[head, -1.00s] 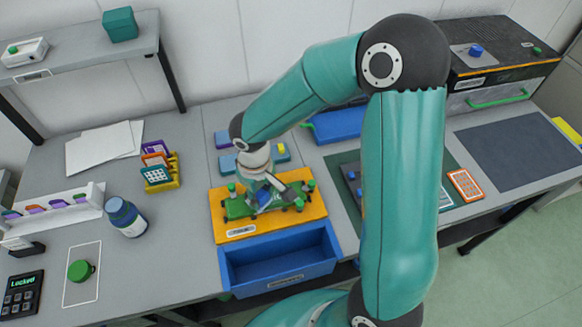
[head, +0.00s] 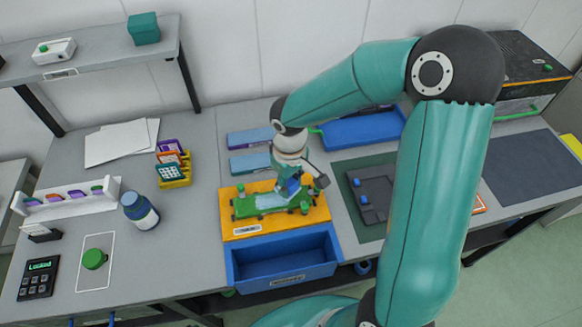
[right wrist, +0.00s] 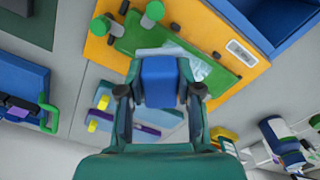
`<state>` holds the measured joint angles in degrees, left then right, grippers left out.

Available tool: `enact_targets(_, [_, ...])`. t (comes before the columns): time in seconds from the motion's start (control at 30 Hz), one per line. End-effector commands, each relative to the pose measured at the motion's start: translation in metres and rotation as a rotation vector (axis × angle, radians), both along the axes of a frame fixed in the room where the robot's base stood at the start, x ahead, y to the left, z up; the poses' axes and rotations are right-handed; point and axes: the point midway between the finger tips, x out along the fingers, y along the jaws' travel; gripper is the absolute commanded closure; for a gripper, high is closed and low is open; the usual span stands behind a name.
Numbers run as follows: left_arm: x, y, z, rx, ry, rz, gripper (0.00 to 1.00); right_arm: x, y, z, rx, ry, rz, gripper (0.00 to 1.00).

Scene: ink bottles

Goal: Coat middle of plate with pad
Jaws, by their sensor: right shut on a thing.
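The green plate (head: 246,206) lies on an orange block (head: 237,222), with green knobs around it. A pale, whitish-blue patch (head: 268,200) covers the middle of the plate; it also shows in the right wrist view (right wrist: 196,66). My right gripper (head: 296,190) is over the right part of the plate, pointing down. It is shut on a blue pad (right wrist: 160,80), gripped between its two fingers in the right wrist view. The pad is at or just above the plate; I cannot tell whether it touches. My left gripper is not in view.
An open blue drawer (head: 236,274) stands in front of the orange block. A blue bottle (head: 140,211) and a green cap (head: 94,259) are at the left. Two blue pads or boxes (head: 249,138) lie behind. A blue tray (head: 360,129) is at the back right.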

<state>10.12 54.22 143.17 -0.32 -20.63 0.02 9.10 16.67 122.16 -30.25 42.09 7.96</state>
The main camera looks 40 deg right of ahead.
Motion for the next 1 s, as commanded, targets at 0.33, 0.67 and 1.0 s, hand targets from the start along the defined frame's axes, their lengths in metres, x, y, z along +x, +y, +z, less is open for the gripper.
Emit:
enact_targets(0.33, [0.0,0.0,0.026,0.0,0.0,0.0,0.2,0.002,0.002,0.035,0.0,-0.002,0.005,0.98])
enact_targets(0.67, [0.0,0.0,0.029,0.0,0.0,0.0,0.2,0.003,0.003,0.042,0.0,-0.002,0.01,0.98])
enact_targets(1.0, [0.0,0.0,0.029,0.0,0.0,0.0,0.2,0.004,0.004,0.042,0.0,-0.002,0.011,0.98])
